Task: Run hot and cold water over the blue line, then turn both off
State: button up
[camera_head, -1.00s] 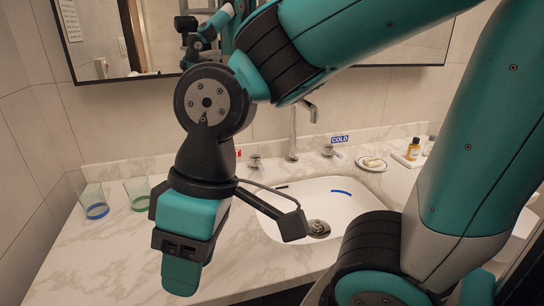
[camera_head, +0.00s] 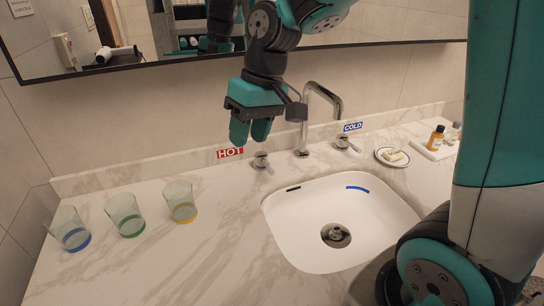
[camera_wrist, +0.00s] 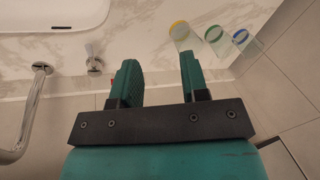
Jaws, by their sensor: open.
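The white basin (camera_head: 300,240) has a blue line (camera_head: 357,189) on its back wall, right of centre. The chrome faucet (camera_head: 303,125) stands behind it, its spout reaching right. The hot handle (camera_head: 262,161) is left of the faucet by the red HOT label (camera_head: 230,152). The cold handle (camera_head: 346,143) is right of it under the blue COLD label (camera_head: 353,126). My gripper (camera_head: 249,142) hangs above and left of the hot handle, open and empty. In the wrist view, its fingers (camera_wrist: 160,72) are apart, and the hot handle (camera_wrist: 94,65) lies left of them. No water stream shows.
Three glasses with blue (camera_head: 69,228), green (camera_head: 125,215) and yellow (camera_head: 180,201) bands stand on the left counter. A soap dish (camera_head: 392,157) and small bottles (camera_head: 437,138) are at right. A mirror hangs behind. The front-left counter is clear.

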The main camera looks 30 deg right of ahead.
jog(key=w+d+f+m+p, duration=0.1)
jog(key=w+d+f+m, duration=0.15)
jog(key=w+d, duration=0.6)
jog(key=m+h+p, duration=0.1)
jog(key=m, duration=0.2)
send_near(269, 166)
jog(key=shift+n, duration=0.25)
jog(key=f, duration=0.3)
jog(key=a+f+p, duration=0.1)
jog(key=f, duration=0.2)
jog(key=f+p, duration=0.1)
jog(key=f, duration=0.2)
jog(key=shift+w+a+f, duration=0.15)
jog(key=shift+w+a, duration=0.1)
jog(key=shift+a, duration=0.1)
jog(key=shift+c, duration=0.2)
grip_shut()
